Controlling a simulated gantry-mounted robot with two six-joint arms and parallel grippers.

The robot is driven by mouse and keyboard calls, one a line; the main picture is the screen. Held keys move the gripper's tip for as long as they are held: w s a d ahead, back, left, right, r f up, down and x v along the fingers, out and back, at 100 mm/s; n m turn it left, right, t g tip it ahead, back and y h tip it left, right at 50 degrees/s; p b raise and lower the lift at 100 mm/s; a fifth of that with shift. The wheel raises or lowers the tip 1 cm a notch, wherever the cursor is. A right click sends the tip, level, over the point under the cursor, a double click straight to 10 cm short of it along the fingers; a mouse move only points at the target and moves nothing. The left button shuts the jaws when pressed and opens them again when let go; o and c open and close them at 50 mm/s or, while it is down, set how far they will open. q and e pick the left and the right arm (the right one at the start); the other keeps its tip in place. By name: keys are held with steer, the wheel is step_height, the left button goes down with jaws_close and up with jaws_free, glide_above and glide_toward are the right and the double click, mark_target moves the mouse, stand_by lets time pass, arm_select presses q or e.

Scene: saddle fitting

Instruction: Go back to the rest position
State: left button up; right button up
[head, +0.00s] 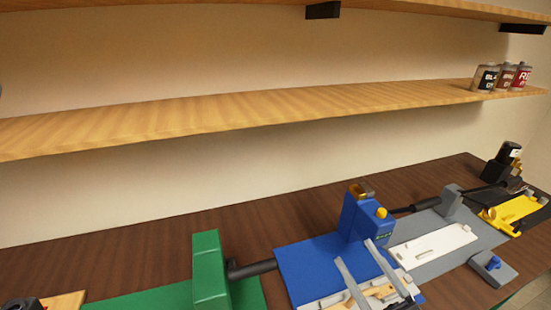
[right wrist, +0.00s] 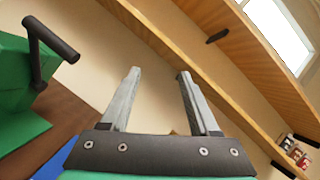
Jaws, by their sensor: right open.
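My right gripper (head: 353,251) reaches up from the bottom edge of the head view, in front of the blue base plate and blue upright block (head: 358,218). Its two grey fingers are apart. In the right wrist view the same gripper (right wrist: 160,73) is open, with nothing held between its fingers, only the wall behind. I cannot tell from the head view whether it touches the blue fixture. My left gripper is not seen in the head view.
A green fixture (head: 209,270) with a black handle stands left of the blue one. A grey base (head: 479,240) with a white plate (head: 433,245) and a yellow part (head: 513,212) lie right. A long shelf (head: 250,108) with several cans (head: 487,78) runs above the brown table (head: 150,258).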

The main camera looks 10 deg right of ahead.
steer(key=s+a+r+n+t+y, duration=0.1)
steer(key=s+a+r+n+y, duration=0.1)
steer(key=r+n, duration=0.55)
steer(key=s+a+r+n+y, duration=0.1)
steer(key=s+a+r+n, duration=0.3)
steer(key=r, duration=0.6)
steer(key=a+r+n+t+y, duration=0.1)
steer(key=r+n+y, duration=0.1)
steer(key=r+n, duration=0.65)
steer(key=s+d+r+n+t+h, duration=0.3)
steer(key=d+r+t+h, duration=0.3)
steer(key=h, duration=0.6)
step_height(320, 180, up, 24)
steer(key=d+n+g+p, duration=0.1)
steer(key=p, duration=2.4)
steer(key=shift+w+d, duration=0.15)
